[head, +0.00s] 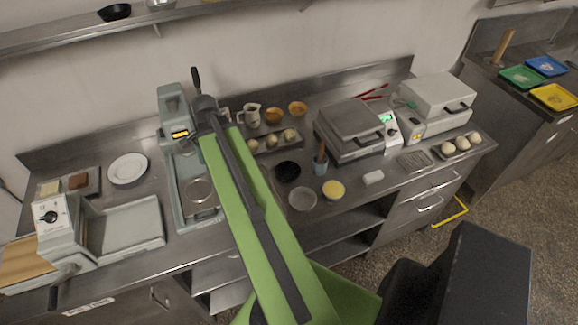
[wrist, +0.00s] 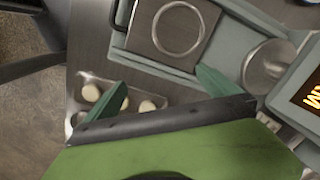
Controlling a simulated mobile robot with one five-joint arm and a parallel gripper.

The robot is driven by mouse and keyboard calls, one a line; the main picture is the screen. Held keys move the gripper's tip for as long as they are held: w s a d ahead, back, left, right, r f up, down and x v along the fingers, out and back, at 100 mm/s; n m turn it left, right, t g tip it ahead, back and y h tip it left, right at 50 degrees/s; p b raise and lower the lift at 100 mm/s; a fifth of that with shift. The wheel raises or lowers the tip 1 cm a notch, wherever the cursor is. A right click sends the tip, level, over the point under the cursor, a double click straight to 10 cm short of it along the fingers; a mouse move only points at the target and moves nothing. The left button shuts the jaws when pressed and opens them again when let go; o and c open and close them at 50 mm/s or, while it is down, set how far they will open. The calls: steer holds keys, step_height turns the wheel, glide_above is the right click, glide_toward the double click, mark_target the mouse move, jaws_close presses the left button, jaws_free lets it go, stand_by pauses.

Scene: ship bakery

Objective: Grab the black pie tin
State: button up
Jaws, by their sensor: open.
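A round black tin (head: 287,171) sits on the steel counter, right of my green arm in the head view. A second dark round dish (head: 115,12) stands on the wall shelf at the upper left. I cannot tell for sure which is the pie tin. My gripper (wrist: 160,88) shows in the wrist view with its two green fingers spread and nothing between them. No black tin is visible in the wrist view. The arm hides part of the counter in the head view.
A dough-ball tray (head: 268,148), a grey bowl (head: 302,199), a cup with a brush (head: 332,189) and a waffle iron (head: 350,112) crowd around the black tin. A white plate (head: 128,169) lies left.

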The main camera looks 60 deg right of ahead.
steer(key=s+d+r+m+p, duration=0.2)
steer(key=s+d+r+m, duration=0.2)
steer(key=s+d+m, duration=0.7)
steer(key=m+p, duration=0.2)
steer(key=m, duration=0.3)
glide_toward(288, 173)
steer(key=f+b, duration=0.1)
steer(key=b, duration=0.5)
steer(key=a+b, duration=0.1)
steer(key=b, duration=0.6)
steer(key=shift+s+f+t, duration=0.1)
steer(key=shift+f+t, duration=0.3)
step_height(288, 173, down, 5)
steer(key=b, duration=0.5)
steer(key=shift+d+f, duration=0.2)
steer(key=shift+r, duration=0.2)
steer(key=c, duration=1.1)
steer(key=shift+o, duration=0.2)
steer(key=shift+r, duration=0.15)
